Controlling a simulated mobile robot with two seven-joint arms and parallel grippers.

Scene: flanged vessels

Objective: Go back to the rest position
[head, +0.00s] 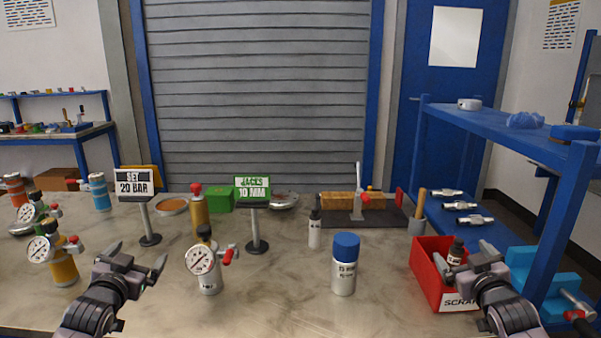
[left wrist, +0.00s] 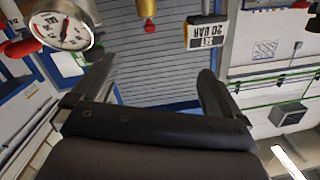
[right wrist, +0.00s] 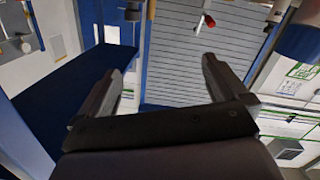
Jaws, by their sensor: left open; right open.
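My left gripper (head: 138,262) is open and empty above the front left of the bench, between a yellow vessel with a gauge (head: 63,264) and a silver vessel with a gauge and red handle (head: 208,268). The left wrist view also shows its two spread fingers (left wrist: 155,85), with a gauge (left wrist: 62,31) at the upper left. My right gripper (head: 470,258) is open in front of the red scrap bin (head: 430,275), partly covering it. Its spread fingers (right wrist: 165,85) hold nothing in the right wrist view.
A blue-capped canister (head: 344,268) and a small white bottle (head: 314,232) stand mid-bench. Signs reading "SET 20 BAR" (head: 134,182) and "JACKS 10 MM" (head: 252,190) stand on posts. A blue shelf frame (head: 560,190) rises at the right beside a blue vise (head: 540,272).

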